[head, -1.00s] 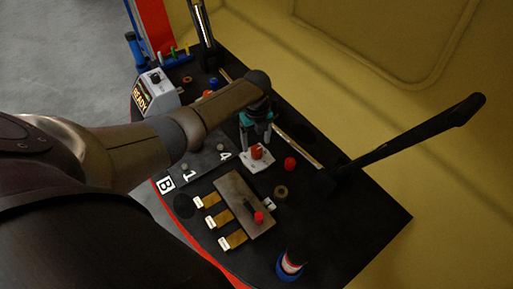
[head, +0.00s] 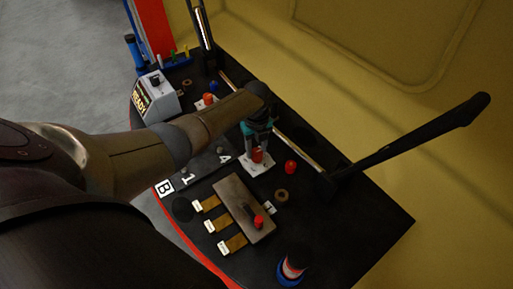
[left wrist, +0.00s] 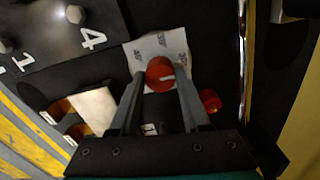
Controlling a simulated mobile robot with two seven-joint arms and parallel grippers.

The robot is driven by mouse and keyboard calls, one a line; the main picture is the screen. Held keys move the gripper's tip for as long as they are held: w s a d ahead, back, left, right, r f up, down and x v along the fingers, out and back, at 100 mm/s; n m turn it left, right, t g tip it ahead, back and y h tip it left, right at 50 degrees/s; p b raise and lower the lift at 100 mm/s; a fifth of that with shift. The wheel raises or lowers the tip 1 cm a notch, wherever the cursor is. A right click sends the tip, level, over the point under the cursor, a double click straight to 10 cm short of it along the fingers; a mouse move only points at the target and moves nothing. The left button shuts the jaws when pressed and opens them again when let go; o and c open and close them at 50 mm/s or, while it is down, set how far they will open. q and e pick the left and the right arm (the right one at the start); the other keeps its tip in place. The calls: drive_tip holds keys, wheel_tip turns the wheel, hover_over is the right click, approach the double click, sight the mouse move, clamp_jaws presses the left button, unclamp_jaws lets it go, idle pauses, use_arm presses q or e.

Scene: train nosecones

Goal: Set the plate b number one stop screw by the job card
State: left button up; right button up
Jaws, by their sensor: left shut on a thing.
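My left gripper (head: 258,152) is shut on a red round-topped piece (left wrist: 160,74), with one finger on each side of it. The piece has a pale slot line on its top and stands over a white printed card (left wrist: 135,52) on the black bench. Plate B is the dark plate (head: 207,171), with a white B label (head: 165,187) at its corner and white 1 and 4 marks. In the left wrist view, a grey screw head (left wrist: 75,14) sits by the 4 and another (left wrist: 5,46) by the 1. My arm hides part of the plate.
A grey block (head: 240,205) with a red knob (head: 258,221) lies beside several brass strips with white tags. Another red knob (head: 291,166) and a brass ring (head: 281,195) stand nearby. A READY box (head: 157,95) is at the far left. A long black lever (head: 415,135) rises at right.

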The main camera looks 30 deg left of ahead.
use_arm(q)
clamp_jaws()
drive_tip(key=shift+n, duration=0.3)
